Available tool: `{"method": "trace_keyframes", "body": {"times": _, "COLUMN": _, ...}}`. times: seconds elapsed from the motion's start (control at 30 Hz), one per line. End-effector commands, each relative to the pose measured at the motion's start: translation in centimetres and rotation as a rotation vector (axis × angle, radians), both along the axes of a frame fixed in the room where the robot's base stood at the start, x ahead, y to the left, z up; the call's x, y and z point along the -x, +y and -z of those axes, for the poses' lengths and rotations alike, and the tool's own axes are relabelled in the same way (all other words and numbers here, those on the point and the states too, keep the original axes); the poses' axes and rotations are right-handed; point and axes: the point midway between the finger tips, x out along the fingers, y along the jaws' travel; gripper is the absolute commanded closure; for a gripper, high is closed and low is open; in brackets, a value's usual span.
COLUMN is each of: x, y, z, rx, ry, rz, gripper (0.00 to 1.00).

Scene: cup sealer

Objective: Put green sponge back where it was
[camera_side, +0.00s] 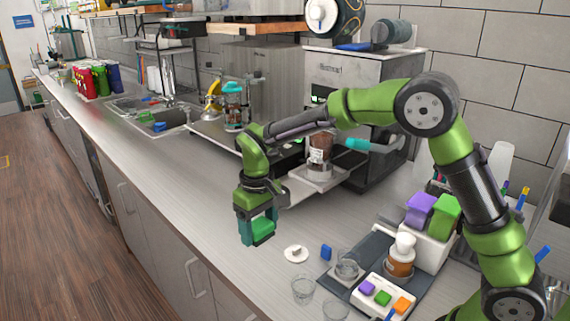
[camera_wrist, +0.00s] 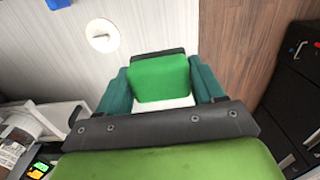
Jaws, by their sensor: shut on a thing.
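My gripper (camera_side: 258,226) is shut on a green sponge (camera_side: 263,232) and holds it above the front part of the counter. In the wrist view the teal fingers of my gripper (camera_wrist: 160,84) press the sponge from both sides, and the green face of the sponge (camera_wrist: 158,76) shows with a white part at its near edge. Another green block (camera_side: 444,214) and a purple block (camera_side: 420,208) stand in a white holder (camera_side: 428,248) at the right. Which spot the held sponge came from cannot be told.
A white lid-like disc (camera_side: 296,253), a blue block (camera_side: 326,252) and clear cups (camera_side: 303,290) lie near the gripper. A white tray (camera_side: 369,301) holds small coloured pieces. A coffee machine (camera_side: 355,90) stands behind. The counter (camera_side: 190,210) to the left is clear.

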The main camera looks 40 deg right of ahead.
Motion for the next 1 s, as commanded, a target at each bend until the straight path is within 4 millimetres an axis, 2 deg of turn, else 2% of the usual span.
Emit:
{"method": "trace_keyframes", "body": {"times": 0.1, "x": 0.8, "y": -0.3, "z": 1.5, "rx": 0.005, "ry": 0.012, "rz": 0.024, "gripper": 0.61}}
{"method": "trace_keyframes", "body": {"times": 0.33, "x": 0.6, "y": -0.3, "z": 5.6, "rx": 0.005, "ry": 0.004, "rz": 0.040, "gripper": 0.61}}
{"method": "trace_keyframes", "body": {"times": 0.57, "x": 0.6, "y": -0.3, "z": 8.0, "rx": 0.005, "ry": 0.002, "rz": 0.040, "gripper": 0.61}}
{"method": "trace_keyframes", "body": {"times": 0.73, "x": 0.6, "y": -0.3, "z": 10.5, "rx": 0.005, "ry": 0.003, "rz": 0.039, "gripper": 0.61}}
{"method": "trace_keyframes", "body": {"times": 1.0, "x": 0.5, "y": -0.3, "z": 11.1, "rx": 0.004, "ry": -0.001, "rz": 0.040, "gripper": 0.61}}
